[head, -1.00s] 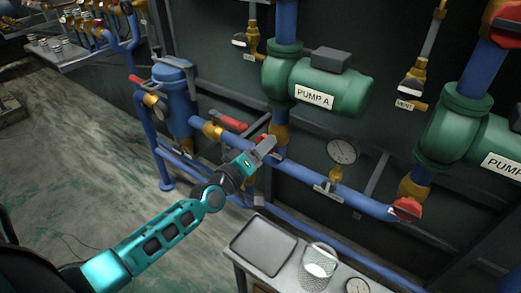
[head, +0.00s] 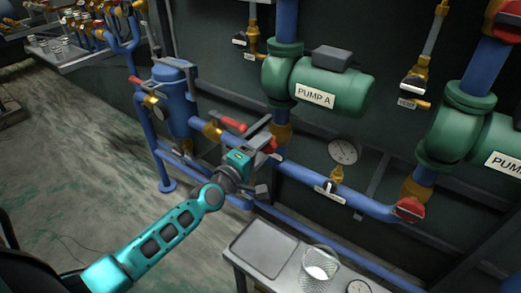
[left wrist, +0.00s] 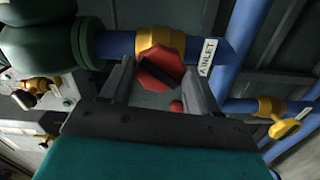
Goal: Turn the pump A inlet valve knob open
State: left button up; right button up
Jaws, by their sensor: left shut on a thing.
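The pump A inlet valve knob is red and faceted, with a dark bar across it; it shows in the left wrist view (left wrist: 153,62) on a brass valve body (left wrist: 160,37). In the head view a bit of the red knob (head: 270,147) shows below pump A (head: 330,87), partly hidden by my gripper. My left gripper (head: 266,140) is at the knob. In the left wrist view its two fingers stand on either side of the knob, shut on it. My right gripper is not in view.
An INLET label (left wrist: 208,57) hangs on the blue pipe beside the valve. A red-handled valve (head: 234,124) sits close left. A gauge (head: 343,151) and another red knob (head: 410,208) lie right along the pipe. A small table (head: 233,257) with a tray stands below.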

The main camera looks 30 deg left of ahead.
pick_arm(q)
jog(key=n, duration=0.6)
jog(key=shift+f+b, duration=0.1)
jog(key=shift+b, duration=0.2)
jog(key=o, duration=1.1)
jog(key=shift+n, duration=0.4)
jog(key=shift+c, duration=0.2)
jog(key=shift+s, duration=0.1)
jog(key=s+a, duration=0.1)
jog(key=s, duration=0.5)
jog(key=shift+s+b, duration=0.3)
jog(key=shift+s, duration=0.1)
